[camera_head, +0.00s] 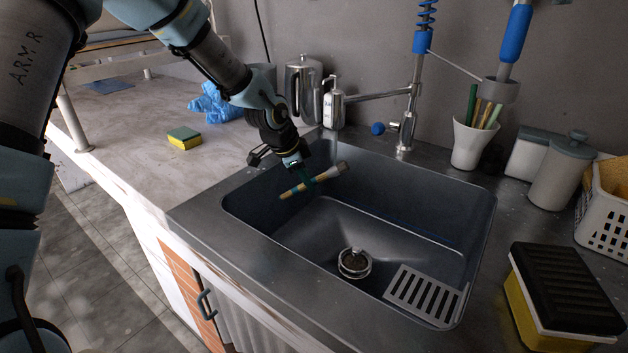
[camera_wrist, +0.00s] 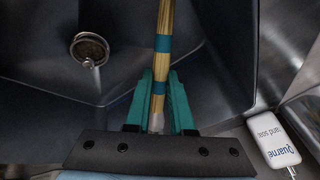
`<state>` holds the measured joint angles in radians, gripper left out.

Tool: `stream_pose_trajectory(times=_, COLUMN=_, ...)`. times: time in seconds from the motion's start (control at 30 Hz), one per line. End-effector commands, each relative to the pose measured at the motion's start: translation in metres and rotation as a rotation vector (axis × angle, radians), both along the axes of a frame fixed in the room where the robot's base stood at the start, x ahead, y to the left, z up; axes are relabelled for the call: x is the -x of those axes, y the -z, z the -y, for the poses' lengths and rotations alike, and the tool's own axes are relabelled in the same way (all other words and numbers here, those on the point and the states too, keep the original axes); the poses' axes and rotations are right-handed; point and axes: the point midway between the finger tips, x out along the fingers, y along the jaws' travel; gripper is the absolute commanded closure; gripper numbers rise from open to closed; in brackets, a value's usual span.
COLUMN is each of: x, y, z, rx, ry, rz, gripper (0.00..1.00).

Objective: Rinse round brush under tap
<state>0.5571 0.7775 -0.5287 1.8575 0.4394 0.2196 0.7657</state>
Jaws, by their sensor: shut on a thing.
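The round brush (camera_head: 290,192) has a pale wooden handle with teal bands. In the wrist view the handle (camera_wrist: 163,25) runs up between the teal fingers of my gripper (camera_wrist: 158,100); the gripper body hides the brush's near end. The tap (camera_head: 378,95) stands behind the basin, its spout reaching left above the back rim. No water shows. The brush is below spout height; I cannot tell whether it is directly beneath.
A soap bottle (camera_head: 333,105) stands behind the sink, also visible in the wrist view (camera_wrist: 273,142). A white cup with tools (camera_head: 470,145) stands at the back right. A drain (camera_head: 354,263) and slotted plate (camera_head: 424,294) lie in the basin. A sponge (camera_head: 184,138) is left.

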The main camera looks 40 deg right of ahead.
Motion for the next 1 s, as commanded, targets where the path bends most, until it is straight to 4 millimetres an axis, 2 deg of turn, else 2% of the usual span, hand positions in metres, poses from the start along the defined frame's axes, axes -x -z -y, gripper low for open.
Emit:
stream_pose_trajectory(times=0.37, x=0.005, y=0.0, z=0.0, rx=0.0, ry=0.0, rz=0.0, gripper=1.0)
stream_pose_trajectory(times=1.0, x=0.013, y=0.0, z=-0.046, rx=-0.001, ry=0.0, rz=0.0, gripper=1.0)
